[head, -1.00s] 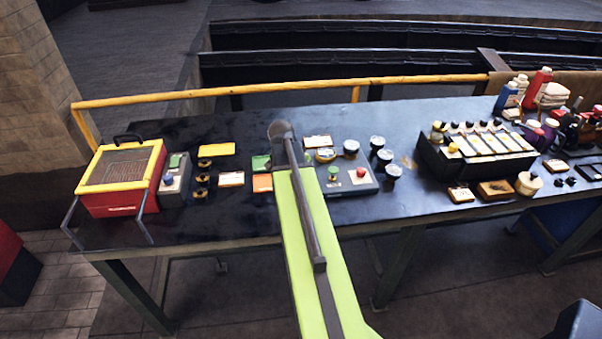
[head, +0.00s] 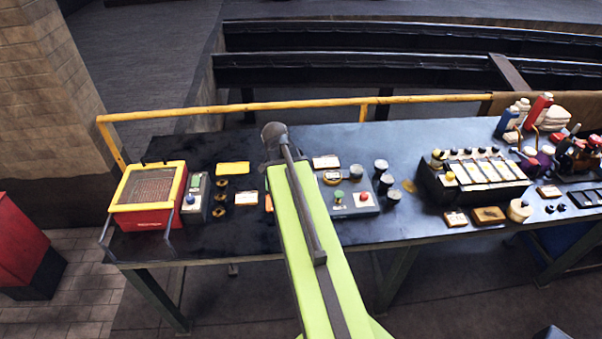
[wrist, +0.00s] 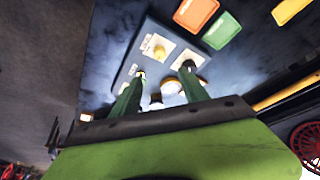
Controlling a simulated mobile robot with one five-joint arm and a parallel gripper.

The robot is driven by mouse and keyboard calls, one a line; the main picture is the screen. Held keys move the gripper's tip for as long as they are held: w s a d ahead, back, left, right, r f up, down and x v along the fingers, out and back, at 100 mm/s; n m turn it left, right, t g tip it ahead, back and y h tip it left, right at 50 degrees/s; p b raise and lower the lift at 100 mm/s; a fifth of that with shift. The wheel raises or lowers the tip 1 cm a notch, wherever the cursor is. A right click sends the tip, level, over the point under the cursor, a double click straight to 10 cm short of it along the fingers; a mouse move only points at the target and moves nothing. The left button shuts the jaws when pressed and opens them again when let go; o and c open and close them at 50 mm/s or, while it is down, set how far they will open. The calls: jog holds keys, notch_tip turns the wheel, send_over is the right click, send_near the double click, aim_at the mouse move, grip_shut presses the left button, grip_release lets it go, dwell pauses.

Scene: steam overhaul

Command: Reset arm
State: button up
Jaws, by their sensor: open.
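My arm (head: 318,245), lime green with a dark bar along it, reaches forward over the dark workbench (head: 420,135). Its far end is raised above the bench, and my gripper is hidden from the head view. In the wrist view my gripper (wrist: 162,72) has two green fingers standing apart, with nothing held between them. Beyond the fingers lies a grey control panel (wrist: 130,66) with a yellow knob (wrist: 158,47) and pale plates. A gap between the fingertips and the panel cannot be judged.
A red box with yellow rim (head: 181,172) stands at the bench's left end. A grey button box (head: 353,198) lies right of my arm, with dark round jars (head: 381,168) beside it. A black rack (head: 430,183) and bottles (head: 508,118) stand farther right. A yellow rail (head: 240,107) runs behind.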

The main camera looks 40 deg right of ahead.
dwell(0.4)
jog(key=w+a+f+n+t+y+b, duration=0.1)
jog(key=w+a+f+n+b, duration=0.2)
jog(key=a, duration=0.6)
jog(key=w+a+f+n+b, duration=0.1)
jog(key=w+a+f+b, duration=0.35)
jog(key=a, duration=0.35)
jog(key=s+a+f+n+y+b, duration=0.1)
jog(key=s+a+f+n, duration=0.1)
jog(key=a+n, duration=0.4)
jog(key=s+a+f+n+g+y+b, duration=0.1)
jog(key=a+n, duration=0.5)
jog(key=a, duration=0.6)
jog(key=shift+s+f+g+y, duration=0.3)
jog(key=shift+s+f+y, duration=0.35)
jog(key=shift+s, duration=0.3)
jog(key=shift+a+r, duration=0.1)
